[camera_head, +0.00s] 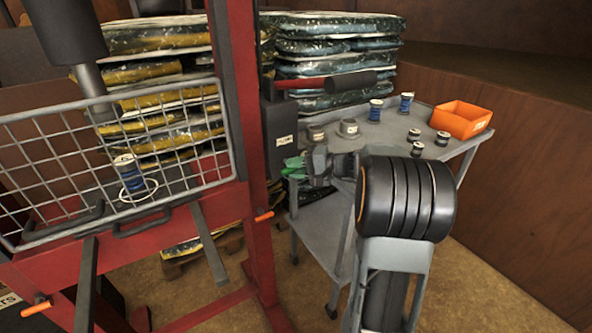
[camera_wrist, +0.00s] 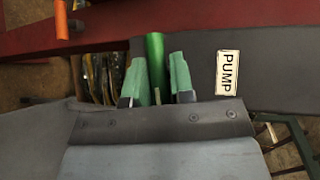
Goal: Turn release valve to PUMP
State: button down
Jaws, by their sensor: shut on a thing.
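The dark grey pump housing (camera_head: 278,130) is on the red press frame. It carries a white PUMP label (camera_head: 285,141), which reads clearly in the wrist view (camera_wrist: 228,72). The release valve's green handle (camera_wrist: 155,55) is a round bar, beside the label in the wrist view. My gripper (camera_wrist: 157,82) has green fingertips, one on each side of the handle, and is shut on it. In the head view my gripper (camera_head: 293,168) is just below the PUMP label. There the handle cannot be told apart from the green fingertips. The valve's exact setting cannot be told.
A red pump lever with a black grip (camera_head: 350,83) sticks out above my gripper. A grey cart (camera_head: 420,105) stands close by, with several cans and an orange bin (camera_head: 461,119). A wire guard (camera_head: 60,150) covers the press at left. Stacked bags (camera_head: 330,60) stand behind.

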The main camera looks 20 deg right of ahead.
jog(key=n+h+b, duration=0.2)
jog(key=h, duration=0.1)
jog(key=shift+a+g+b, duration=0.1)
jog(key=shift+g+b, duration=0.3)
jog(key=n+h+b, duration=0.2)
jog(key=h, duration=0.1)
jog(key=shift+a+h, duration=0.15)
jog(key=shift+h, duration=0.25)
jog(key=n+h+b, duration=0.1)
jog(key=h, duration=0.1)
jog(key=shift+a+r+n+h, duration=0.1)
jog(key=shift+r+n+h, duration=0.05)
jog(key=shift+n+h, duration=1.05)
jog(key=shift+h, duration=0.9)
jog(key=c, duration=1)
grip_release()
